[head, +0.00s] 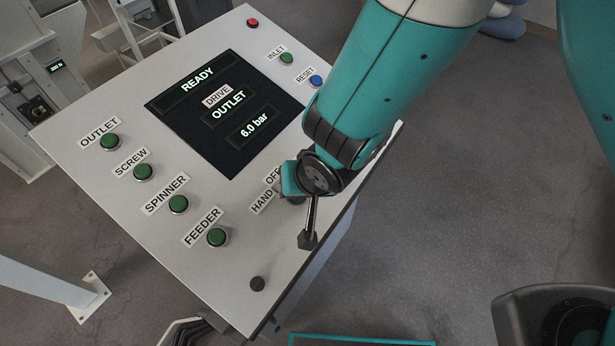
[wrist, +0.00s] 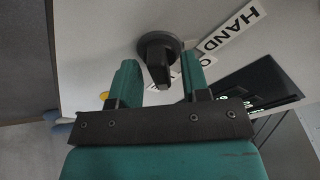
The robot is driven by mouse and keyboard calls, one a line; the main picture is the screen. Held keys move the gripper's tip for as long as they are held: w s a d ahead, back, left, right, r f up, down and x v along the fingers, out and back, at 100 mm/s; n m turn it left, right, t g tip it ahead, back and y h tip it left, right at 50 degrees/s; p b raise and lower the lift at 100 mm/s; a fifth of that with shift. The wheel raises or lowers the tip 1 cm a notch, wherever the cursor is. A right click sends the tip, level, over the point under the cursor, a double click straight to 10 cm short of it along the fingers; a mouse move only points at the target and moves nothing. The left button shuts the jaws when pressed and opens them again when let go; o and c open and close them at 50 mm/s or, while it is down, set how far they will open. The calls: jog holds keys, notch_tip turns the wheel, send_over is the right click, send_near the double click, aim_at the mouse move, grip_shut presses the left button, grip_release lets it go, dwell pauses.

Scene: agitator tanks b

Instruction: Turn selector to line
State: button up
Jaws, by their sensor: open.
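The selector is a dark round knob with a raised grip bar (wrist: 157,58) on the light panel face. In the wrist view it sits between the two teal fingers of my gripper (wrist: 160,68), which is open with a gap on both sides of the bar. In the head view my gripper (head: 291,180) is over the panel's right side and hides most of the selector. A HAND label (head: 263,201) and a partly covered OFF label (head: 272,175) show beside it. No line label can be read.
The sloped control panel (head: 110,205) carries a display (head: 230,110) reading READY, DRIVE OUTLET and 6.0 bar. Green buttons include OUTLET (head: 110,141) and FEEDER (head: 216,237). A blue RESET button (head: 316,81) is near my arm. A black knob (head: 257,284) is near the lower edge.

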jog(key=v, duration=1.7)
jog(key=shift+d+r, duration=0.1)
jog(key=s+d+r+n+g, duration=0.3)
jog(key=d+r, duration=0.6)
jog(key=d, duration=0.4)
jog(key=shift+s+d+n+g+y, duration=0.35)
jog(key=shift+s+n, duration=0.45)
jog(key=shift+s, duration=0.4)
jog(key=shift+r, duration=0.15)
